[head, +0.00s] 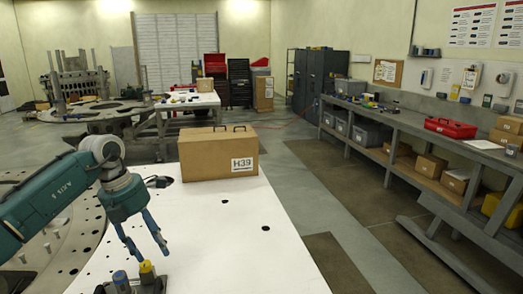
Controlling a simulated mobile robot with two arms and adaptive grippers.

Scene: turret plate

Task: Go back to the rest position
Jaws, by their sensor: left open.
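My left gripper (148,246) reaches in from the left over the near part of the white table (225,235). Its two blue-green fingers point down and are spread apart, with nothing seen between them. The fingertips are just above a small yellow-topped piece (147,270); I cannot tell whether they touch it. A blue cylindrical piece (121,281) stands to its left, and both are cut off near the bottom edge of the picture. My right gripper is not in view.
A brown case labelled H39 (218,154) stands on the table's far end. A round metal plate with holes (48,247) lies left. A long grey workbench (410,125) with a red toolbox (450,127) and boxes runs along the right. The floor between is clear.

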